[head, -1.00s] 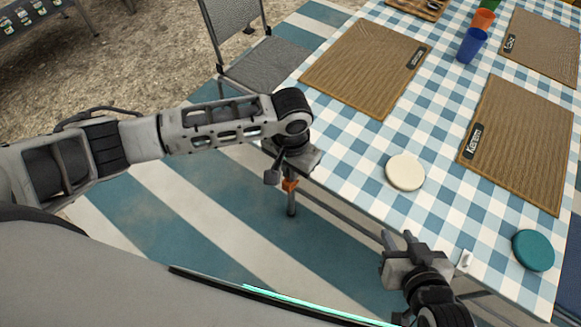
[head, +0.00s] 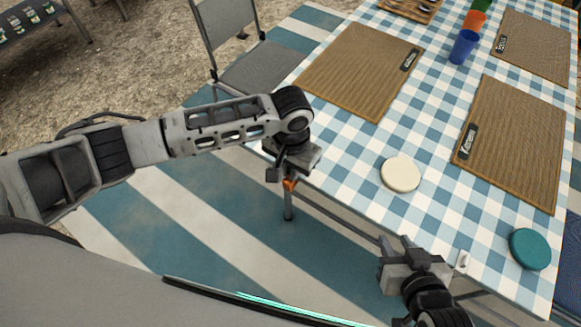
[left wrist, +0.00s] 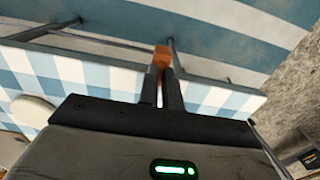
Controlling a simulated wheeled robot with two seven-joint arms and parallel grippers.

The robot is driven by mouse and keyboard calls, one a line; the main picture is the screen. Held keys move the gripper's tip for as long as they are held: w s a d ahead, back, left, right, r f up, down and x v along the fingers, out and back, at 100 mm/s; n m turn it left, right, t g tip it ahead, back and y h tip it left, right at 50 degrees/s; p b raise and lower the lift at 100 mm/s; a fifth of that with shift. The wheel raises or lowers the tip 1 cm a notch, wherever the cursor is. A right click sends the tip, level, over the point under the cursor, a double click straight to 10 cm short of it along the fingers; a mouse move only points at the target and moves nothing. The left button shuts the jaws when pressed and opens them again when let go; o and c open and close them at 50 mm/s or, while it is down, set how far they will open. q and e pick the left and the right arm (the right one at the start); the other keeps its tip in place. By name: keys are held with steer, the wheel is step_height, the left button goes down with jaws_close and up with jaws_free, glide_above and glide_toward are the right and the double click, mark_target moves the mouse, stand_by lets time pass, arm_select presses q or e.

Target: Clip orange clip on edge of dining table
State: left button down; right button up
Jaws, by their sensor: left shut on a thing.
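The orange clip (head: 289,184) is held between the fingertips of my left gripper (head: 286,176), close to the near edge of the dining table. In the left wrist view the orange clip (left wrist: 162,55) shows at the tips of the shut fingers (left wrist: 162,72), in front of the table edge. I cannot tell whether the clip touches the edge. The dining table (head: 345,185) has a blue and white checked cloth (left wrist: 95,78). My right gripper (head: 405,243) is beside the near table edge, its fingers apart with nothing seen between them.
A white clip (head: 462,261) sits on the table edge right of my right gripper. A cream disc (head: 400,174) and a teal disc (head: 530,249) lie on the cloth. Brown placemats (head: 360,70) and cups (head: 463,46) stand further back. A grey chair (head: 255,75) is at the table's left.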

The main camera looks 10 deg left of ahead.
arm_select(q)
steer(key=shift+w, duration=0.15)
steer(key=shift+w+d, duration=0.2)
steer(key=shift+w, duration=0.35)
arm_select(e)
steer(key=shift+w+a+r, duration=0.1)
steer(key=shift+w+a, duration=0.05)
steer(key=shift+w, duration=0.05)
steer(key=shift+w, duration=0.1)
arm_select(q)
steer(key=shift+w+d, duration=0.15)
steer(key=shift+w, duration=0.1)
steer(key=shift+w+d, duration=0.1)
steer(key=shift+w, duration=0.15)
arm_select(e)
steer(key=shift+s, duration=0.2)
arm_select(q)
steer(key=shift+w, duration=0.1)
arm_select(e)
steer(key=shift+s+f, duration=0.1)
steer(key=shift+f, duration=0.1)
